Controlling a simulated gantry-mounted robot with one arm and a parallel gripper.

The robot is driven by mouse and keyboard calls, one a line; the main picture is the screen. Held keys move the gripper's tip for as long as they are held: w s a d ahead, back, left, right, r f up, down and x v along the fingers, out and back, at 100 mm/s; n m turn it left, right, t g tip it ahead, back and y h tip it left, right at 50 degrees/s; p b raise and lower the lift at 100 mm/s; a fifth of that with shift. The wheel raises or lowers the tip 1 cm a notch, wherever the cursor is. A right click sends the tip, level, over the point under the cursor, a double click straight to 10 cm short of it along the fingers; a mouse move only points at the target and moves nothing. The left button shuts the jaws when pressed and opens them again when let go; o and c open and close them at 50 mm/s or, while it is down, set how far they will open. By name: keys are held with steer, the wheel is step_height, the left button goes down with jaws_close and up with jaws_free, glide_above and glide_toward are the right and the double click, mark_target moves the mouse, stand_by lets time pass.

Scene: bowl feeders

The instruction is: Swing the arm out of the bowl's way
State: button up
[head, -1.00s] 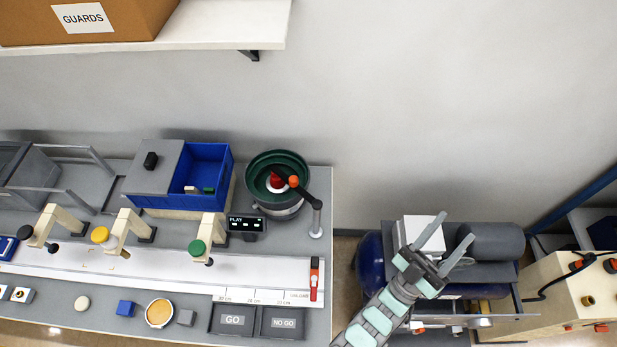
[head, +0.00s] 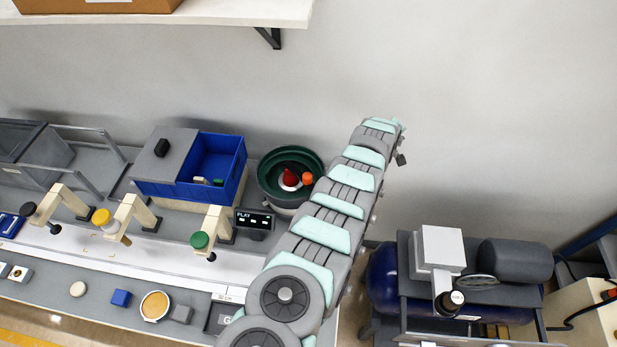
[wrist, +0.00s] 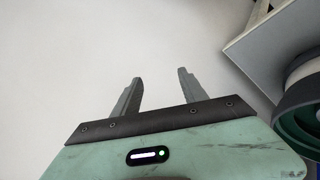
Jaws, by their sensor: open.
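The bowl (head: 264,184) is dark green and round, with a red centre, and stands at the right end of the bench. The swing arm's orange knob (head: 307,178) shows over the bowl's right part. The rest of the swing arm and its post are mostly hidden behind my arm in the head view. In the wrist view my gripper (wrist: 159,74) is open, with nothing between its two grey fingers and a plain pale wall beyond. A dark green round rim, which looks like the bowl (wrist: 290,122), shows at the right edge there. My fingers are not clear in the head view.
A blue bin (head: 238,165) stands left of the bowl, and a small display (head: 254,219) stands in front of it. A shelf (head: 220,12) overhangs at upper left. A blue tank (head: 382,280) with machinery stands at lower right. The wall area right of my arm is clear.

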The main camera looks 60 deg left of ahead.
steer(key=s+a+r+n+g+h+b, duration=0.1)
steer(key=s+a+n+g, duration=0.1)
steer(key=s, duration=0.6)
steer(key=s+a+r+n+g+h+b, duration=0.1)
steer(key=s+a+r+n+g, duration=0.1)
steer(key=s, duration=0.5)
steer(key=n+g+h+b, duration=0.1)
steer(key=n+g+h, duration=0.2)
glide_toward(308, 176)
step_height(308, 176, down, 9)
steer(key=shift+f, duration=0.1)
steer(key=shift+a, duration=0.1)
steer(key=shift+c, duration=0.4)
jaws_close()
